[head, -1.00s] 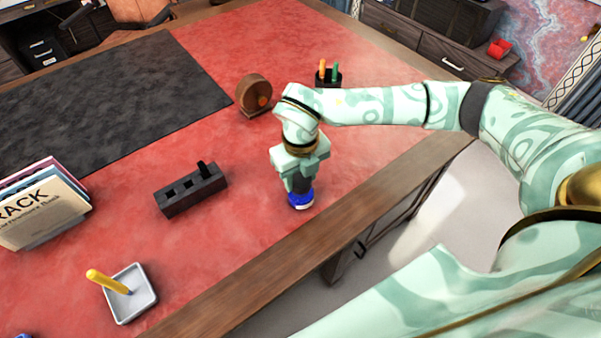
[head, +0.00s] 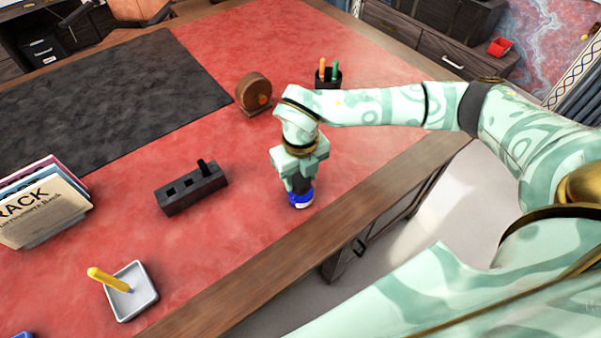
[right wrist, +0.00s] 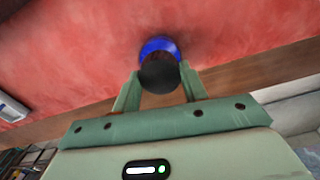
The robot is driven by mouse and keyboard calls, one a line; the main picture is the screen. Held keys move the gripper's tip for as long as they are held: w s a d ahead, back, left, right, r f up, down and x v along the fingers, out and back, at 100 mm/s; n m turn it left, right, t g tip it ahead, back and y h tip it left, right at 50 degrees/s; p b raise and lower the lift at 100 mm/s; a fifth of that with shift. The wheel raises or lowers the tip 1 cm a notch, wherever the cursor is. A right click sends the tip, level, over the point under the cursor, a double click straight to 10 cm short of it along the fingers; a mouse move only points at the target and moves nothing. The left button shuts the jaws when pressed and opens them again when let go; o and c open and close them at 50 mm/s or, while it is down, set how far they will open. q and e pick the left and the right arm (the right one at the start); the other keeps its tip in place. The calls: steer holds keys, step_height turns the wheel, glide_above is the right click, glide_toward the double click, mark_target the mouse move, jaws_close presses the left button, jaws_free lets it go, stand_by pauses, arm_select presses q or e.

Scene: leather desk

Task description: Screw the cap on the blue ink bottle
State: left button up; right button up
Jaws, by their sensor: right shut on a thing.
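The blue ink bottle (head: 301,200) stands on the red leather near the desk's front edge. My right gripper (head: 299,183) points down at it from above. It is shut on the dark round cap (right wrist: 158,74), which shows between the fingers in the right wrist view. The cap sits over the top of the bottle, whose blue body (right wrist: 160,46) shows just beyond it. I cannot tell whether the cap is threaded on or only resting there. My left gripper is not in view.
A black slotted block (head: 190,188) lies left of the bottle. A white tray (head: 145,305) with a yellow stick, books (head: 45,208), a brown wooden roller (head: 253,93) and a pen cup (head: 329,76) stand around. The leather between them is clear.

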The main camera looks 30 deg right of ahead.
mark_target(301, 179)
steer(key=shift+f, duration=0.15)
stand_by(0.7)
steer(key=o, duration=1.1)
step_height(301, 179, up, 16)
steer(key=p, duration=0.4)
